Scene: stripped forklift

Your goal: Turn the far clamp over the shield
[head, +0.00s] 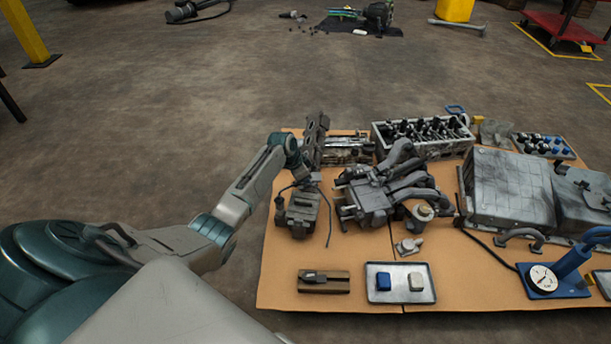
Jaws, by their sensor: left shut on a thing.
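My left gripper (311,179) reaches in from the left over the left end of the cardboard-covered bench. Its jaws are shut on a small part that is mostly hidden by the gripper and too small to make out. Just below it is a dark grey box-like unit (298,215) with a thin black cable hanging at its right side. A grey manifold-like assembly (368,200) with curved pipes stands right of the gripper, apart from it. I cannot tell which piece is the far clamp or which is the shield. My right gripper is not in view.
An engine block with dark studs (425,138) stands at the back. A large grey cover (508,190) is at right. In front are a brown block (324,282), a tray (400,296) with blue and white pieces, and a blue gauge stand (556,282). Bare cardboard lies between them.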

